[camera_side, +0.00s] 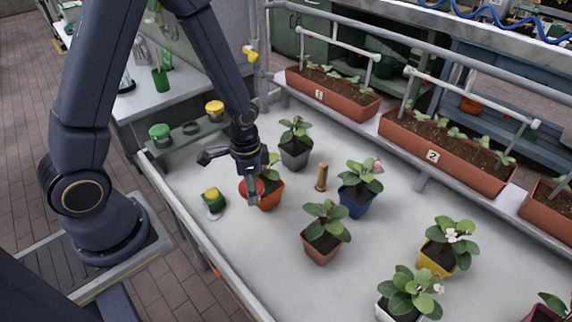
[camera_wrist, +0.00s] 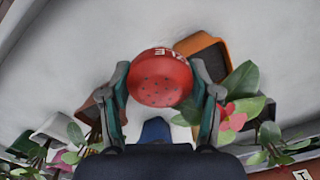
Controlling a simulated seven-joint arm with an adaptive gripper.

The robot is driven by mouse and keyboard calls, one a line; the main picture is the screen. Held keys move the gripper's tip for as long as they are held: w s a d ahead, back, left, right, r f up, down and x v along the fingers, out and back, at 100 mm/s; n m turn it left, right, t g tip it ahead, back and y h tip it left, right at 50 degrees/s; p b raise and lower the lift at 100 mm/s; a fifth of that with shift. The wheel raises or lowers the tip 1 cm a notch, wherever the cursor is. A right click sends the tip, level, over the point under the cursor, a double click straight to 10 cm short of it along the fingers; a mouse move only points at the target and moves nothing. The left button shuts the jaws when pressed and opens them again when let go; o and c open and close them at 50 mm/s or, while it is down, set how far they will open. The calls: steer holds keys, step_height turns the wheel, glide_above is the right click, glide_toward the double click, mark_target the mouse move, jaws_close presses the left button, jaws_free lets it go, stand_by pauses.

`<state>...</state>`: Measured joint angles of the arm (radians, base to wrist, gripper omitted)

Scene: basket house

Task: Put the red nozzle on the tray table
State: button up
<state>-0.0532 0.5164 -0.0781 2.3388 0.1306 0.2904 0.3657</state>
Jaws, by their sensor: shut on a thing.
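The red nozzle (camera_wrist: 158,78) is a round red head with small dark holes and white lettering, between the two fingers of my gripper (camera_wrist: 161,92) in the wrist view. My gripper (camera_side: 250,190) is shut on it. In the side view the red nozzle (camera_side: 257,184) shows partly behind the fingers, beside an orange pot (camera_side: 271,196). The tray table (camera_side: 262,248) is the broad pale grey surface with a raised metal rim. The nozzle is over its left part; I cannot tell whether it touches the surface.
Several potted plants stand on the table, including a blue pot (camera_side: 356,203) and a terracotta pot (camera_side: 319,246). A wooden peg (camera_side: 321,178) stands behind. A green-and-yellow nozzle (camera_side: 214,201) is left of my gripper. Bare surface lies at the front left.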

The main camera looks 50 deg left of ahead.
steer(key=s+d+f+m, duration=0.1)
steer(key=d, duration=0.1)
steer(key=s+d+f+m, duration=0.1)
steer(key=d+f, duration=0.1)
steer(key=d, duration=0.1)
steer(key=s+d+f+m, duration=0.1)
steer(key=d+f, duration=0.1)
steer(key=shift+s+d+f, duration=0.25)
steer(key=shift+d, duration=0.05)
steer(key=shift+f, duration=2.05)
steer(key=o, duration=1.1)
steer(key=shift+f, duration=0.1)
steer(key=shift+o, duration=0.2)
